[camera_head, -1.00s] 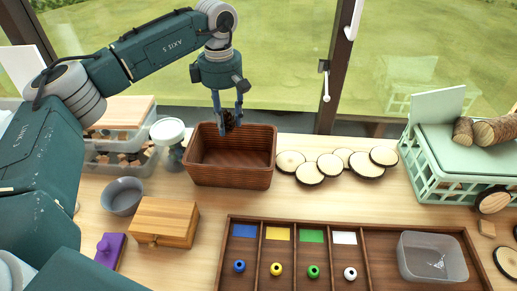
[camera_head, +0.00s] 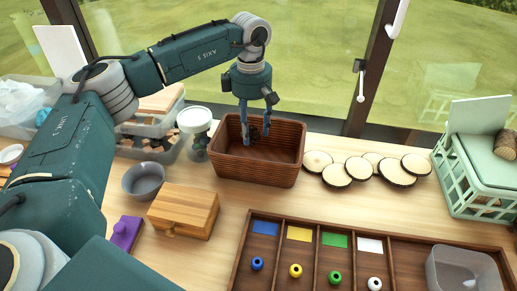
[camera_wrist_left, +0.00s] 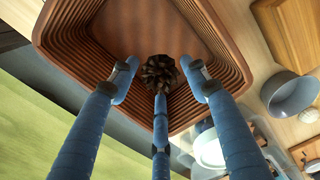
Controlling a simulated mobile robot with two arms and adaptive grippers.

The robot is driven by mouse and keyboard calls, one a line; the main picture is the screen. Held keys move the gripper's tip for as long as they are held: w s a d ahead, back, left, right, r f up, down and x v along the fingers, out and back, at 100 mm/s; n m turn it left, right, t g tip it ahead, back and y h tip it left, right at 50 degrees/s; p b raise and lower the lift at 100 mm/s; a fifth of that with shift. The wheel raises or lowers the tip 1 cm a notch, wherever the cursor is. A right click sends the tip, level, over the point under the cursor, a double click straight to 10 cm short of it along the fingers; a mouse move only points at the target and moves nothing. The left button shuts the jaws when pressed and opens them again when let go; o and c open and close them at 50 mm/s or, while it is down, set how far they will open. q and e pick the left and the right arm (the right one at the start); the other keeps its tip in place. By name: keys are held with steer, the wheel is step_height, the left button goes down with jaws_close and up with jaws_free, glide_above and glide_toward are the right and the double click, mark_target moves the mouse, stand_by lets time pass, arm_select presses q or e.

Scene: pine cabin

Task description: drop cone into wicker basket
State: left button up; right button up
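The brown cone (camera_wrist_left: 160,72) shows just beyond the fingertips in the left wrist view. In the head view the cone (camera_head: 254,133) is a dark shape low between the fingers, within the basket's outline. The wicker basket (camera_head: 255,170) is reddish brown and stands upright on the table. My left gripper (camera_head: 256,128) points down with its fingertips inside the basket opening. In the wrist view its fingers (camera_wrist_left: 160,75) are spread, with small gaps beside the cone; the middle finger overlaps the cone's edge. I cannot tell whether the cone touches the basket floor. My right gripper is out of view.
A lidded jar (camera_head: 195,125) and a grey bowl (camera_head: 143,180) stand left of the basket. A wooden box (camera_head: 184,210) is in front. Wood slices (camera_head: 335,174) lie to the right. A divided tray (camera_head: 345,245) fills the near right.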

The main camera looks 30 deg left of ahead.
arm_select(q)
steer(key=shift+o, duration=0.7)
steer(key=shift+d, duration=0.1)
step_height(320, 180, up, 12)
stand_by(0.3)
